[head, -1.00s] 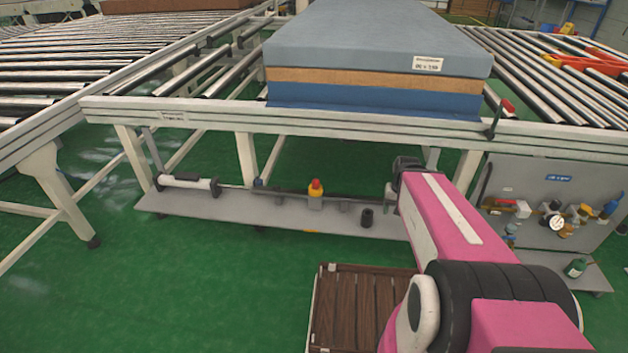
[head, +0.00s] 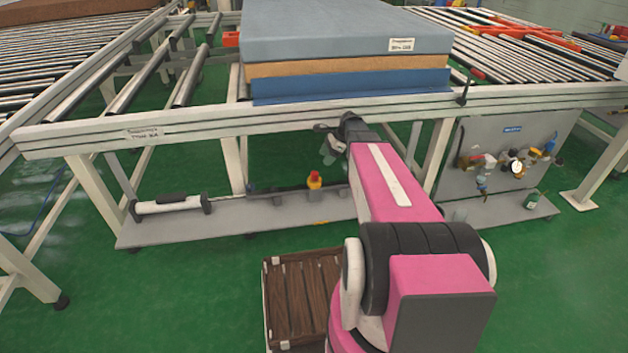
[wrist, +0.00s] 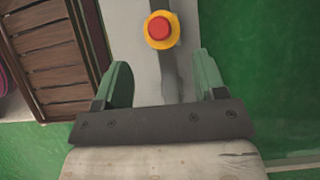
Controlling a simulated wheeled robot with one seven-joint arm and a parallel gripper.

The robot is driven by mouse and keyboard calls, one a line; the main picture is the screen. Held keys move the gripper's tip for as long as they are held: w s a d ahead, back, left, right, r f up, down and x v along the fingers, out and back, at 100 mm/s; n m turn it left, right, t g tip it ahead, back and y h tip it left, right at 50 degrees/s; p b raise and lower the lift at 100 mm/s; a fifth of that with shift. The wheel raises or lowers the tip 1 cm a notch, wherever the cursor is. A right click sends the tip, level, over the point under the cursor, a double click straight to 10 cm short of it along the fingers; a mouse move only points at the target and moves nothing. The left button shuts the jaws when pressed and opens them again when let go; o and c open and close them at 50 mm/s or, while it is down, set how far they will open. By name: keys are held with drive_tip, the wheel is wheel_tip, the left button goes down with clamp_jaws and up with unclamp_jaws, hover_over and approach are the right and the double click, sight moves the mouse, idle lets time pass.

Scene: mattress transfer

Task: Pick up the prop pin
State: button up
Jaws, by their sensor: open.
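I cannot pick out a prop pin for certain in either view. A red button with a yellow collar (head: 314,181) stands on the grey shelf (head: 240,224) under the roller frame. In the wrist view this button (wrist: 159,29) is just beyond the fingertips, slightly left of centre. A dark bar runs along the shelf toward the gap between the fingers. My gripper (wrist: 164,72) is open, with green fingers apart and nothing held. In the head view my gripper (head: 331,148) is in front of the frame, above the shelf, partly hidden by its own wrist.
A white cylinder with black ends (head: 170,206) lies on the shelf's left. A brown slatted crate (head: 302,290) sits on the floor in front. A blue-grey mattress (head: 340,28) lies on the rollers above. A panel with valves and a gauge (head: 505,150) stands at right.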

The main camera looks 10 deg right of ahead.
sight(315, 172)
drive_tip(key=x, duration=1)
drive_tip(key=shift+d+f, duration=0.15)
drive_tip(key=shift+s, duration=0.1)
drive_tip(key=c, duration=1.1)
